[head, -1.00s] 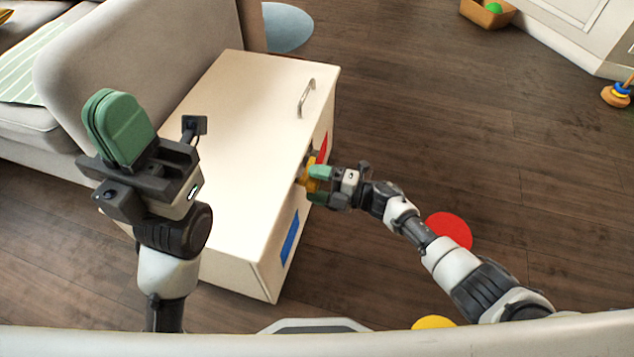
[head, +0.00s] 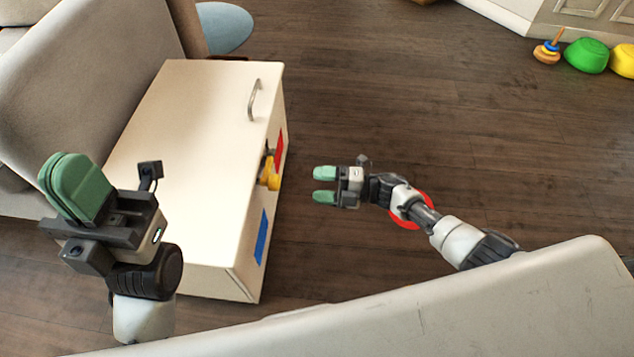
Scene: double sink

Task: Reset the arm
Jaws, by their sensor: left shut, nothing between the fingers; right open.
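My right gripper (head: 325,185) is open and empty over the wooden floor, to the right of the white cabinet (head: 190,130). Its green fingertips point left toward the yellow piece (head: 270,172) on the cabinet's side, with a clear gap between them. My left gripper (head: 76,187) is raised at the left, in front of the cabinet and sofa in the picture. Its green fingers are shut together with nothing between them.
The cabinet has a metal handle (head: 255,100) on top, and red (head: 279,150) and blue (head: 261,238) patches on its side. A grey sofa (head: 90,80) stands at the left.

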